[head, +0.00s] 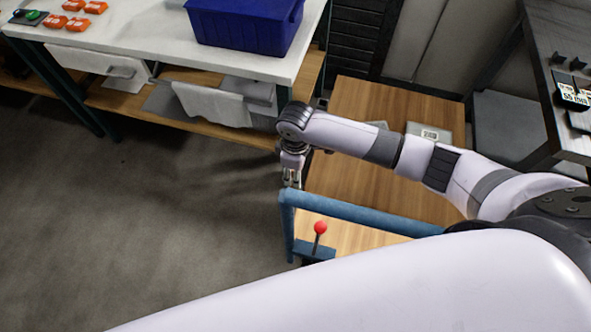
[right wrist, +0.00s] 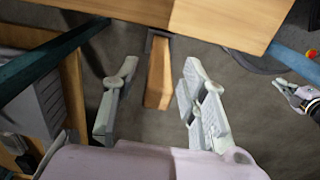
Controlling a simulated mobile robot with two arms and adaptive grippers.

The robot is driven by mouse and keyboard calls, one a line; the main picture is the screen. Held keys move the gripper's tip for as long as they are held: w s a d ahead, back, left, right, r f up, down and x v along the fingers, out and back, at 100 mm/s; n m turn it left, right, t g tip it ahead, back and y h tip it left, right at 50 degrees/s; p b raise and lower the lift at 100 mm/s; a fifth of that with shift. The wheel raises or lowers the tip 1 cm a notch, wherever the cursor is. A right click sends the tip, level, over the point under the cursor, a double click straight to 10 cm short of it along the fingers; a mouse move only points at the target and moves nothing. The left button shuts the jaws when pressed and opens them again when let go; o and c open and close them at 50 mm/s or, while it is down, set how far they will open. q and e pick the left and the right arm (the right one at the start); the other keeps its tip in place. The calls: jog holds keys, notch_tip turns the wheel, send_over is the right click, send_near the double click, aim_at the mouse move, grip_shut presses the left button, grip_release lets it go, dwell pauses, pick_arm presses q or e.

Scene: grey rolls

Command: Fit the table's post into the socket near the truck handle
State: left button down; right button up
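My right gripper (head: 292,178) points down beside the left end of the blue truck handle (head: 360,210). In the right wrist view its fingers (right wrist: 159,70) are open, one on each side of a wooden post (right wrist: 159,78), with gaps visible. The post's far end meets a dark bracket (right wrist: 157,37) by a wooden board edge (right wrist: 235,18). I cannot tell whether that bracket is the socket. A wooden top (head: 350,105) lies behind the handle in the head view. A grey gripper (right wrist: 295,92), apparently my left, shows small at the wrist view's right edge; its opening is unclear.
A red-knobbed lever (head: 320,228) stands near the handle's left end. A white workbench (head: 150,40) with a blue crate (head: 245,22) is at the back left. A dark rack (head: 560,60) stands at the right. The grey floor (head: 130,220) at the left is clear.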

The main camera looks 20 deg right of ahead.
notch_tip(320, 180, up, 13)
jog(key=p, duration=0.1)
jog(key=shift+r, duration=0.15)
dwell(0.7)
